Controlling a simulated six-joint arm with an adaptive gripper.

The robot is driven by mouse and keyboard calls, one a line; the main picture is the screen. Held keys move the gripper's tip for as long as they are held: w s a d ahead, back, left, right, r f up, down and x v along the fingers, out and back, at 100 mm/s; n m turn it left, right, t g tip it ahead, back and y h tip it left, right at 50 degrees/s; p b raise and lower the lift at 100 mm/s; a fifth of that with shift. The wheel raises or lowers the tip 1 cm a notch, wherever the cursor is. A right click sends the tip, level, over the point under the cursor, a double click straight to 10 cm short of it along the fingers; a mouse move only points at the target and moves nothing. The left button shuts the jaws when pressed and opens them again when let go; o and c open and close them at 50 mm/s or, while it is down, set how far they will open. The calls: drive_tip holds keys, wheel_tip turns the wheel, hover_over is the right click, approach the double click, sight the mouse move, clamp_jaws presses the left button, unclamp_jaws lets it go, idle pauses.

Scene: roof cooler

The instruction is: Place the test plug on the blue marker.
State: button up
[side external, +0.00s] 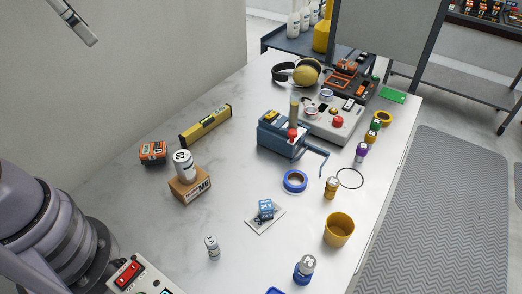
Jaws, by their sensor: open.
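No part is clearly labelled as the test plug. Candidates are a small white-and-grey cylinder (212,247) standing at the front and a grey-topped cylinder with a blue base (304,269) at the front right. The blue marker is also uncertain: a blue patch (275,291) is cut off by the bottom edge, and a blue ring (295,181) lies mid-table. A grey metal end at the top left appears to be my gripper (80,25), only partly in frame. It is open, well away from these objects, with nothing seen in it.
A blue vise-like tool (284,136) with a handle, a yellow cup (338,229), a cardboard box (190,184) with a can on it, and a yellow level (206,126) stand on the table.

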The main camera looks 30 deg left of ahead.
drive_tip(key=s+a+f+n+t, duration=0.1)
drive_tip(key=s+a+n, duration=0.2)
drive_tip(key=s, duration=0.3)
drive_tip(key=shift+s+a+n+y, duration=0.25)
drive_tip(key=shift+a+n+y, duration=0.15)
drive_tip(key=shift+a, duration=0.15)
idle(0.6)
